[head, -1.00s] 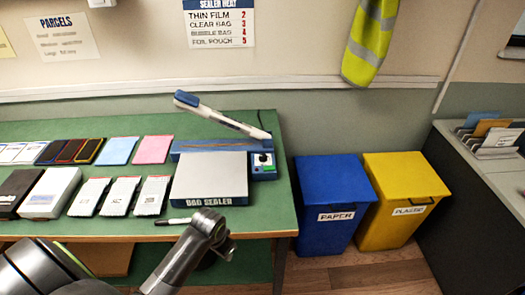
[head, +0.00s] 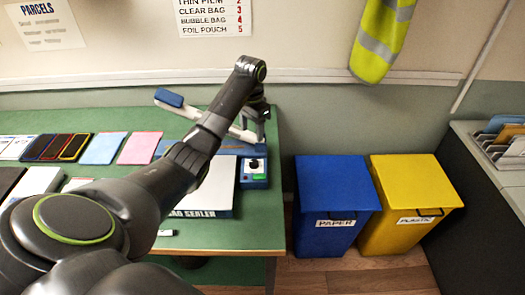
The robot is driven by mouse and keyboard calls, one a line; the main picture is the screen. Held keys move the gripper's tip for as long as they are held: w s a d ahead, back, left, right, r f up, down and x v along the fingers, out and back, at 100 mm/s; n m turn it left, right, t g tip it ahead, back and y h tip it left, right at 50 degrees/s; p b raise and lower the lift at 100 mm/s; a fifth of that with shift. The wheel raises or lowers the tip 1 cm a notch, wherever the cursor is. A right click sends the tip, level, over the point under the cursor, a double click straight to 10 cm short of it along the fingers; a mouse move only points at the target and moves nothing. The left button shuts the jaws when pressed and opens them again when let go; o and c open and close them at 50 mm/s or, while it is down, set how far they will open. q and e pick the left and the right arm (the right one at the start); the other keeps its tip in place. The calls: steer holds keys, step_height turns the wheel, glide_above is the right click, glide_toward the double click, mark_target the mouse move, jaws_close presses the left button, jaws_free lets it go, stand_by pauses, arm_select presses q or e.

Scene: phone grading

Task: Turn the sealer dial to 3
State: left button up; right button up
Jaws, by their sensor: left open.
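The bag sealer (head: 221,190) sits at the right end of the green table, with its white and blue lever arm (head: 170,98) raised. Its blue control box (head: 255,181) is at its right side. The dial (head: 254,164) is a small dark knob on that box, with a green spot below it; its setting is too small to read. My left arm reaches across the sealer and hides part of it. My left gripper (head: 257,124) points down above and behind the dial, apart from it. It is open and looks empty. My right gripper is not in view.
Several phones (head: 70,147) and coloured pouches (head: 138,148) lie on the table's left. A white marker (head: 166,233) lies near the front edge. A heat chart (head: 212,16) hangs on the wall. Blue (head: 338,185) and yellow bins (head: 420,185) stand right of the table.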

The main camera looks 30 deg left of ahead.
arm_select(q)
steer(key=w+r, duration=0.1)
steer(key=r, duration=0.1)
steer(key=b, duration=0.6)
glide_above(254, 162)
step_height(254, 162, down, 5)
step_height(254, 162, down, 3)
steer(key=shift+f+b, duration=0.2)
steer(key=shift+b, duration=0.4)
step_height(254, 162, down, 7)
steer(key=shift+f+p, duration=0.1)
steer(key=shift+p, duration=0.65)
steer(key=shift+f, duration=0.55)
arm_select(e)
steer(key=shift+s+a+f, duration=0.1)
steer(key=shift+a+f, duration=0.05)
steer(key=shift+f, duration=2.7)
arm_select(q)
steer(key=c, duration=1)
steer(key=shift+o, duration=0.2)
steer(key=shift+r, duration=0.1)
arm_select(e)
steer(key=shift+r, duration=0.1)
